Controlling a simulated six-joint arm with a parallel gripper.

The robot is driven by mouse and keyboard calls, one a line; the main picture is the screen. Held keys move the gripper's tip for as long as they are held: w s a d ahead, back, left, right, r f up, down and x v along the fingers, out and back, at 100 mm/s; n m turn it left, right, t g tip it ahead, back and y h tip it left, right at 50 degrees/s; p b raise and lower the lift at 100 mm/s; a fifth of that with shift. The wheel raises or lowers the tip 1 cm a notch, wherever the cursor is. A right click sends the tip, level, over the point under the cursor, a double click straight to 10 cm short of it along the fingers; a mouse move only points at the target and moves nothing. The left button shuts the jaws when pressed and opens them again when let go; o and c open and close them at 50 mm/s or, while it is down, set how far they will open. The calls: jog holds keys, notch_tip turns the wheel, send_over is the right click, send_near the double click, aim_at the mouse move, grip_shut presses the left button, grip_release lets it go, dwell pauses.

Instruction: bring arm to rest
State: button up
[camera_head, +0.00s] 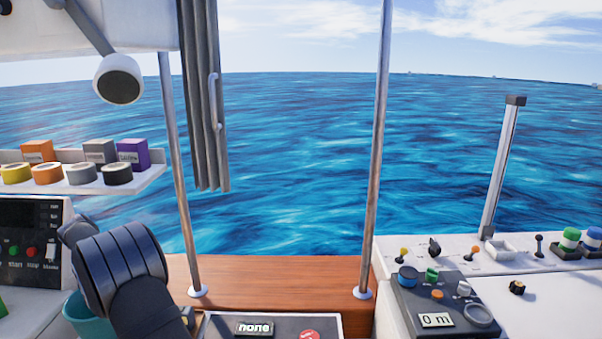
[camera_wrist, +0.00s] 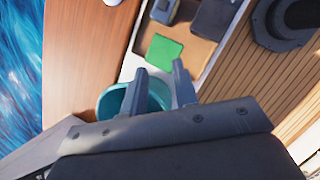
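My gripper (camera_wrist: 161,78) shows in the wrist view with its two grey fingers apart and nothing held between them. Past the fingers is a teal bin (camera_wrist: 113,102), partly hidden by the gripper. In the head view my dark grey arm is folded at the lower left. My fingers cannot be made out there. The teal bin (camera_head: 76,318) shows partly behind the arm.
A shelf (camera_head: 110,184) with coloured boxes and tape rolls is above my arm. A control panel (camera_head: 32,240) stands at left. A console (camera_head: 440,300) with knobs is at right. Two metal poles rise from the wooden ledge (camera_head: 285,283). A green item (camera_wrist: 164,49) lies near the bin.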

jog(key=w+d+r+m+g+h, duration=0.1)
jog(key=w+d+m, duration=0.25)
jog(key=d, duration=0.65)
jog(key=w+d+r+m+g, duration=0.1)
jog(key=w+d+m+g, duration=0.15)
jog(key=d+m, duration=0.45)
jog(key=w+d+r+m+g+h, duration=0.15)
jog(key=w+d, duration=0.25)
jog(key=d, duration=0.8)
jog(key=d+r+m+g+y, duration=0.2)
jog(key=d+m, duration=0.6)
jog(key=d, duration=1.4)
notch_tip(320, 180, up, 2)
jog(key=shift+w+d+r, duration=0.15)
jog(key=shift+w+d, duration=0.05)
jog(key=shift+w, duration=0.05)
